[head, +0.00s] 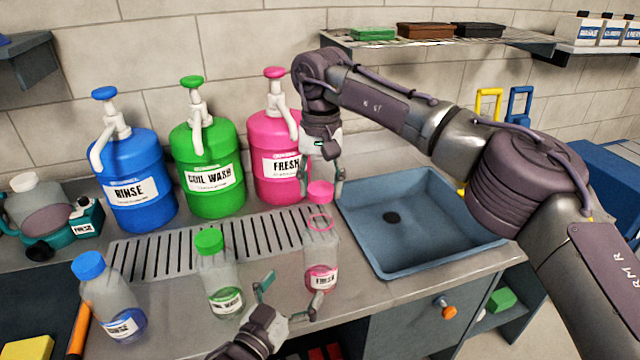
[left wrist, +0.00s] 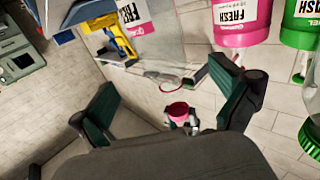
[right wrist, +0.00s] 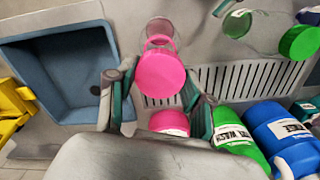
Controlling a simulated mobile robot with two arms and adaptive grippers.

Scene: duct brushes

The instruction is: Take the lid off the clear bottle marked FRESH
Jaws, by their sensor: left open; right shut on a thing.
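The clear bottle marked FRESH (head: 321,255) stands upright on the counter with pink liquid in its bottom. Its open neck has a pink ring. The pink lid (head: 320,191) is above the neck and apart from it, between the fingers of my right gripper (head: 322,184). The lid also shows from above in the right wrist view (right wrist: 160,73). In the left wrist view the lid (left wrist: 178,110) and the bottle (left wrist: 165,45) appear upside down, with a gap between them. My left gripper (head: 290,290) is open, low beside the bottle; one finger overlaps the bottle's lower part.
A green-capped clear bottle (head: 218,270) and a blue-capped one (head: 105,295) stand to the left. Large blue (head: 135,180), green (head: 207,170) and pink (head: 275,155) pump jugs stand behind a slotted drain (head: 185,245). A blue sink (head: 420,225) lies to the right.

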